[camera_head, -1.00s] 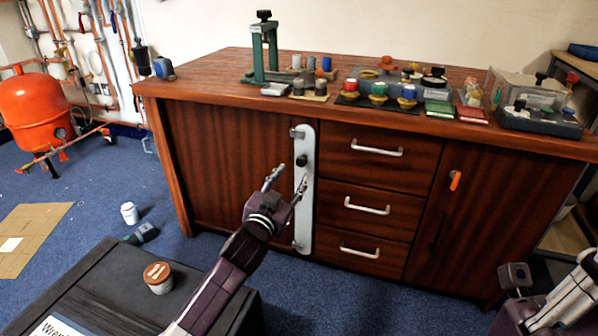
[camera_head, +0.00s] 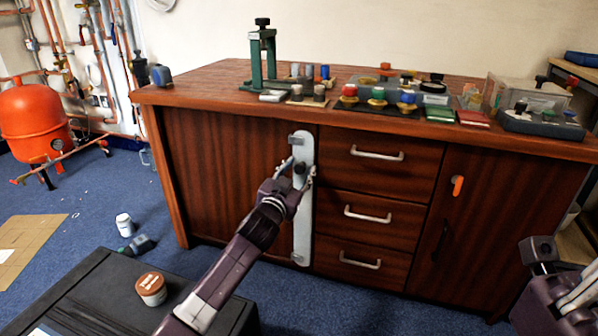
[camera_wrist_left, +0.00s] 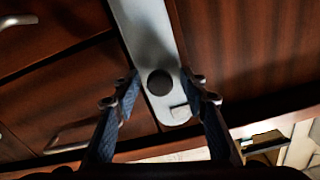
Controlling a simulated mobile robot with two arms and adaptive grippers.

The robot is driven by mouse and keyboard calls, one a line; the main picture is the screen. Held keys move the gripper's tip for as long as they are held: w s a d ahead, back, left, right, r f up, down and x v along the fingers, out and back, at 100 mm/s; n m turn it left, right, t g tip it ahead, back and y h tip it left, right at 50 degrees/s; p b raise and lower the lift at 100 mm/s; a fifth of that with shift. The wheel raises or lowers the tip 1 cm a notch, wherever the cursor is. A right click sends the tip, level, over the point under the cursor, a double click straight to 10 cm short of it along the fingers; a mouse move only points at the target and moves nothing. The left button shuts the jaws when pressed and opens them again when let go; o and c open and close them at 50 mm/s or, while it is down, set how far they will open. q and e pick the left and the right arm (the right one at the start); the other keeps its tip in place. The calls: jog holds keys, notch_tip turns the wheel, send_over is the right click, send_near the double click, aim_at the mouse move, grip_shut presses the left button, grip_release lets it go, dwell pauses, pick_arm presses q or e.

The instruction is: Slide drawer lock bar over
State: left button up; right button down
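The lock bar (camera_head: 302,218) is a tall pale metal bar with rounded ends. It stands upright on the wooden cabinet front, just left of the drawers. A round black knob (camera_wrist_left: 160,82) sticks out of its upper part. My left gripper (camera_head: 297,170) is open at the knob's height, with one finger on each side of the bar. In the left wrist view the knob shows between the spread fingertips. I cannot tell whether either finger touches the bar. My right arm (camera_head: 565,285) shows at the lower right edge; its finger state is unclear.
Three drawers with silver handles (camera_head: 368,216) are right of the bar. An orange handle (camera_head: 457,185) is on the right door. The cabinet top (camera_head: 205,82) holds a green press (camera_head: 262,60) and small parts. A black case (camera_head: 95,290) with a brown-lidded jar (camera_head: 151,289) stands in front.

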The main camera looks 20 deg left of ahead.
pick_arm(q)
jog(key=shift+c, duration=0.5)
grip_shut()
jog(key=shift+s+d+p, duration=0.1)
jog(key=shift+d+p, duration=0.25)
jog(key=shift+d, duration=1.65)
jog(key=shift+o, duration=0.5)
grip_release()
jog(key=shift+d, duration=0.15)
jog(key=shift+s, duration=0.1)
